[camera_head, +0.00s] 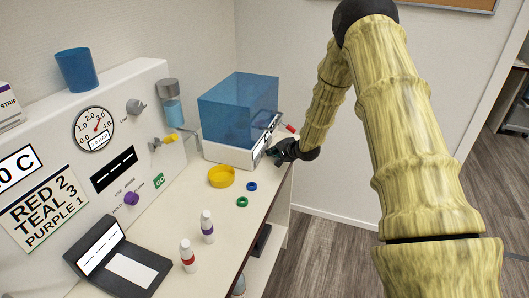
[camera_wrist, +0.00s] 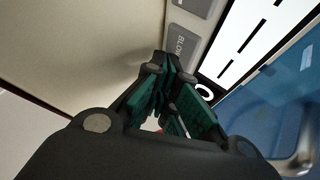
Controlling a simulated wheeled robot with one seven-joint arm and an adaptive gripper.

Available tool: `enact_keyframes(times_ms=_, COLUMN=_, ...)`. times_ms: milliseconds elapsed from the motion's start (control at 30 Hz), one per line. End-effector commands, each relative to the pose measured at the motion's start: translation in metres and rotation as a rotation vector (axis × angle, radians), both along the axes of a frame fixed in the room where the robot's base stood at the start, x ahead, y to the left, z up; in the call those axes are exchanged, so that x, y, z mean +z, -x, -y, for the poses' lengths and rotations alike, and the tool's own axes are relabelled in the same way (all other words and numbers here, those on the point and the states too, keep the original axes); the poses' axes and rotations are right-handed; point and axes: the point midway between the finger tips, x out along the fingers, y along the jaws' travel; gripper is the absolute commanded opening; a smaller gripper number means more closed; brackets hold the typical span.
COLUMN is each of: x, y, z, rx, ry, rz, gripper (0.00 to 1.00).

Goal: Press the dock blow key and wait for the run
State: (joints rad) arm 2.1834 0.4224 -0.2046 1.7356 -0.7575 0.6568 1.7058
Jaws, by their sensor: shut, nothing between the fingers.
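The dock (camera_head: 228,153) is a white box under a clear blue cover (camera_head: 238,105), at the far end of the counter in the head view. My gripper (camera_head: 272,154) is shut and empty, at the dock's right-hand front face. In the wrist view the grey key marked BLOW (camera_wrist: 182,43) is on the pale panel, just beyond my fingertips (camera_wrist: 172,68). The fingers have teal pads and hide part of the panel below the key. I cannot tell whether the fingertips touch the key.
Another grey key (camera_wrist: 196,6) and a white display with black bars (camera_wrist: 250,40) are close to BLOW. A yellow dish (camera_head: 221,177), a blue ring (camera_head: 252,186) and a green ring (camera_head: 242,202) lie before the dock. Two small bottles (camera_head: 207,228) (camera_head: 188,257) stand nearer.

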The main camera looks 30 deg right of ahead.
Motion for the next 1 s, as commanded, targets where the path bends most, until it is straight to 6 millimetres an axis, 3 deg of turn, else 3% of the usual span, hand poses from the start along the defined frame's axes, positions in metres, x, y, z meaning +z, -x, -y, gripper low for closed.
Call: enact_keyframes(times_ms=1000, x=0.0000, y=-0.0061, z=-0.0051, rx=0.000, ry=0.000, rz=0.001, gripper=0.00)
